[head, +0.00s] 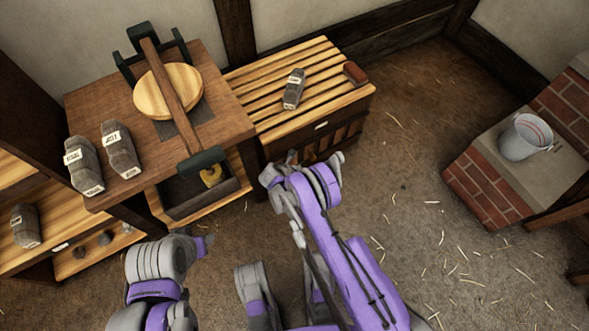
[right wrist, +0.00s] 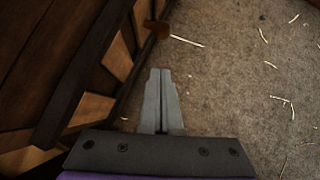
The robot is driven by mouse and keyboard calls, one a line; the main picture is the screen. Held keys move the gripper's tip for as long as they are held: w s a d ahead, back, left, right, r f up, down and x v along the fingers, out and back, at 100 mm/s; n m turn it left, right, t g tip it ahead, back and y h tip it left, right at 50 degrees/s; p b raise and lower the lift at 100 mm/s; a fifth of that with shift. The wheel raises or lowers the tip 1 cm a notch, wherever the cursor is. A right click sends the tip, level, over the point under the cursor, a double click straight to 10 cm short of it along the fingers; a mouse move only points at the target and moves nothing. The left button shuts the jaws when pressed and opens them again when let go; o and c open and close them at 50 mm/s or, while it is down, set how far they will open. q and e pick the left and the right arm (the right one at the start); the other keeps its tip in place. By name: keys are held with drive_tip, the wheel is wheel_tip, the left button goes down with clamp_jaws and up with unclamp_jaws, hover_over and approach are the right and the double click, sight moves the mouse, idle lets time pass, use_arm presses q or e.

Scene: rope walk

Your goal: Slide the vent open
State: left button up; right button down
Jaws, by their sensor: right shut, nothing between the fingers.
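A slatted wooden chest (head: 262,118) stands beside the table. Its front has a pale label (head: 321,126) and, below it, upright wooden slats with dark gaps (head: 345,135), which look like the vent. I cannot tell clearly how far the gaps are open. My right gripper (right wrist: 163,72) is shut and empty, with its fingers together over the floor beside the slatted wooden side (right wrist: 118,57) in the right wrist view. In the head view the right wrist is low in front of the chest and hides part of its front.
A labelled grey block (head: 293,88) and a red-brown block (head: 355,74) lie on the chest. The table (head: 225,120) bears a round wooden disc (head: 150,98) under a bar. A bucket (head: 525,137) stands on brickwork at right. The straw-strewn floor (head: 410,190) between is clear.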

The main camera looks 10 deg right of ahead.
use_arm(q)
drive_tip(key=shift+b+x, duration=0.75)
drive_tip(key=shift+b, duration=0.1)
use_arm(e)
drive_tip(key=w+d+f, duration=0.3)
drive_tip(key=w+d, duration=0.1)
drive_tip(key=shift+d, duration=0.35)
use_arm(q)
drive_tip(key=shift+s, duration=0.15)
